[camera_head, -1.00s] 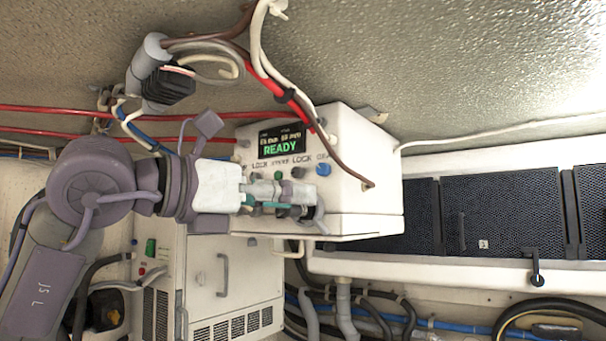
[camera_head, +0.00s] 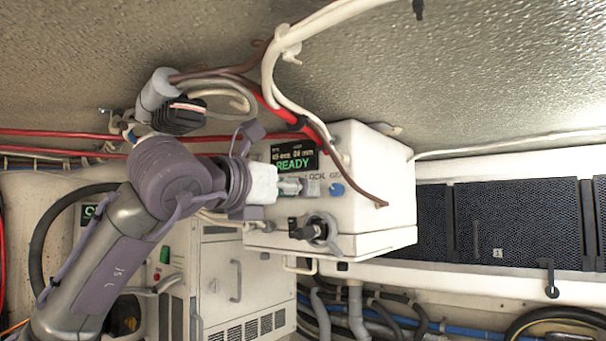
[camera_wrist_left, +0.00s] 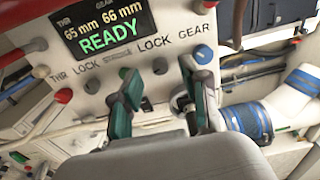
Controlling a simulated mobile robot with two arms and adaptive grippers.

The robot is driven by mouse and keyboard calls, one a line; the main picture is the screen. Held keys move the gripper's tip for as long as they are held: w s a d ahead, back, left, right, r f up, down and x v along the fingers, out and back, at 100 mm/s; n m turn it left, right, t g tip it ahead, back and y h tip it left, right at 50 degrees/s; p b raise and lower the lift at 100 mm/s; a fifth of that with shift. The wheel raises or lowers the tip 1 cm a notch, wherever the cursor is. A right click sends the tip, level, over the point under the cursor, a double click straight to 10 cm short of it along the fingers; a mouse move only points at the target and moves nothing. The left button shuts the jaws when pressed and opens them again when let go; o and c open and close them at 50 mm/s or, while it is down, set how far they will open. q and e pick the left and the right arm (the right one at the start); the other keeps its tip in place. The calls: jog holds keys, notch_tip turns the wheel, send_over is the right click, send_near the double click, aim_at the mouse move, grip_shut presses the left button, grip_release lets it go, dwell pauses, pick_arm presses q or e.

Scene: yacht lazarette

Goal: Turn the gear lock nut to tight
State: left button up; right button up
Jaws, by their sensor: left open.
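A white control box (camera_head: 370,185) has a display reading READY (camera_head: 294,165); in the left wrist view the display (camera_wrist_left: 100,28) also shows 65 mm and 66 mm. Below it is a row of knobs. A small dark knob (camera_wrist_left: 160,66) under the right-hand LOCK label, beside GEAR, appears to be the gear lock nut. My left gripper (camera_head: 291,187) is at the box front. In its wrist view the open green-and-black fingers (camera_wrist_left: 160,80) stand either side of the dark knob, apart from it. The nut is hidden or too small to tell in the head view. My right gripper is not in view.
A blue knob (camera_wrist_left: 203,54) is close right of the fingers, with a green knob (camera_wrist_left: 123,72) and red knob (camera_wrist_left: 63,95) to the left. A black-handled round fitting (camera_head: 312,229) sits below. Brown and white cables (camera_head: 345,180) hang across the box.

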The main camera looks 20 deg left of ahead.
pick_arm(q)
jog(key=shift+p+x, duration=0.3)
jog(key=shift+x, duration=0.9)
grip_shut()
